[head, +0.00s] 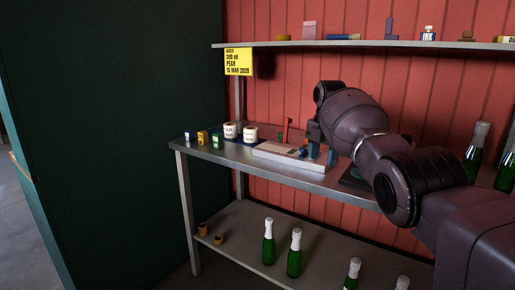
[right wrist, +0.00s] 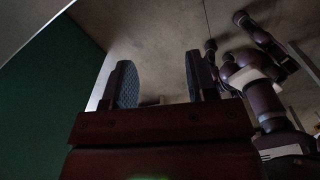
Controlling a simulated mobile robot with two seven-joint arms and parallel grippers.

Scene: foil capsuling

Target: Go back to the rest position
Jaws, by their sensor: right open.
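My right arm comes in from the right in the head view and reaches over the metal workbench (head: 320,181). Its gripper (head: 314,131) is small and dark there, partly hidden by the wrist. In the right wrist view the two fingers of my right gripper (right wrist: 160,88) stand apart with nothing between them, so it is open and empty. My left gripper does not show in the head view.
On the bench are two white labelled rolls (head: 250,133), small coloured boxes (head: 203,137) and a pale flat fixture (head: 285,156). Green bottles (head: 294,254) stand on the lower shelf; more stand at the right. A yellow sign (head: 238,62) hangs from the upper shelf (head: 360,43).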

